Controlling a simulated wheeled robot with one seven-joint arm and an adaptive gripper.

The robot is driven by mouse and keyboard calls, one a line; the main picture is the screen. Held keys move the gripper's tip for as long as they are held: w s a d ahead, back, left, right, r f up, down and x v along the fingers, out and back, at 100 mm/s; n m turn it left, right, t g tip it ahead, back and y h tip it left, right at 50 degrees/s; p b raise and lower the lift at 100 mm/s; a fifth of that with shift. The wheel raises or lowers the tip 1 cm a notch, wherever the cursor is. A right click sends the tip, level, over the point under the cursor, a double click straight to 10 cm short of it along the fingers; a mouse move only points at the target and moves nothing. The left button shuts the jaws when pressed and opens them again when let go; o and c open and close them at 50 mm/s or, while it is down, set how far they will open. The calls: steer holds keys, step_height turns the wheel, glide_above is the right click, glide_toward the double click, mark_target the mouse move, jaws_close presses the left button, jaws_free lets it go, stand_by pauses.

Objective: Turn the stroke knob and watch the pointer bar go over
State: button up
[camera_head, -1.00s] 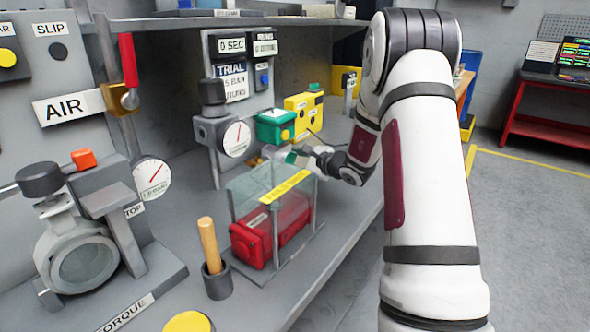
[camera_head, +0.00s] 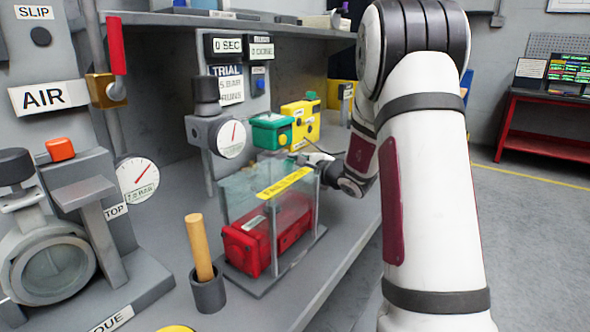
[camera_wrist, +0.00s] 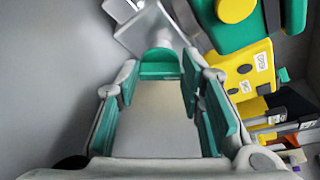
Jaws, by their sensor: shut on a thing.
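My gripper (camera_head: 318,158) is low over the bench behind the clear box, partly hidden by it and by my forearm in the head view. In the wrist view my gripper (camera_wrist: 160,92) shows its green-padded fingers shut on a green rounded piece (camera_wrist: 160,64) between them. I take this for the stroke knob, but its label does not show. A pale grey plate (camera_wrist: 143,28) lies tilted just beyond it; I cannot tell if it is the pointer bar. A green unit (camera_head: 271,131) and a yellow unit (camera_head: 300,124) stand behind; the yellow unit also shows in the wrist view (camera_wrist: 240,72).
The clear box (camera_head: 232,200) with a red body (camera_head: 262,240) inside stands on the bench (camera_head: 335,250). A wooden-handled tool (camera_head: 198,245) stands in a grey cup in front. Dial gauges (camera_head: 138,178) and a valve rig (camera_head: 50,270) fill the left.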

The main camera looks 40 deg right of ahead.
steer(key=o, duration=1.2)
steer(key=shift+c, duration=0.2)
steer(key=m+p, duration=0.1)
steer(key=p, duration=0.3)
steer(key=shift+r, duration=0.2)
steer(key=p, duration=0.3)
steer(key=shift+d+r+m+g+y+p, duration=0.1)
steer(key=shift+m+g+y+p, duration=0.2)
steer(key=shift+m+g+p, duration=0.1)
